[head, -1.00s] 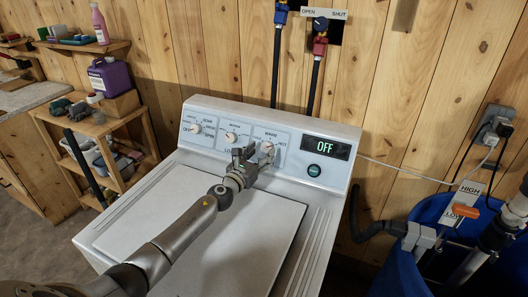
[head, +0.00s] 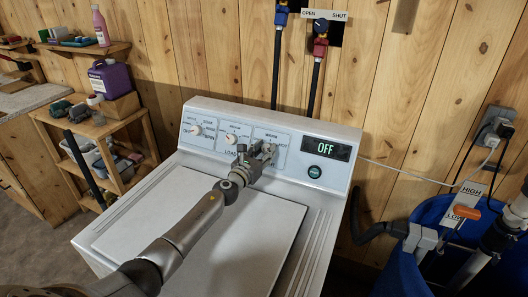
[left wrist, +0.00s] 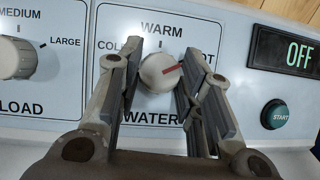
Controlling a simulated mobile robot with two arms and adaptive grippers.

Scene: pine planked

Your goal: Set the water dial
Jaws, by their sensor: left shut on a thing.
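The water dial (left wrist: 158,75) is a round pale knob with a red mark, on the washer's (head: 205,108) control panel. The red mark points right and slightly up, toward HOT. My left gripper (head: 264,152) is shut on the dial, with one finger on each side of it (left wrist: 164,52). In the head view the gripper hides most of the dial. My right gripper is not in view.
The load dial (head: 231,138) and a cycle dial (head: 196,129) sit left of the water dial. To the right are a display (head: 325,148) reading OFF and a green start button (head: 315,172). Hoses run up the wall behind. A blue barrel (head: 395,255) stands at right.

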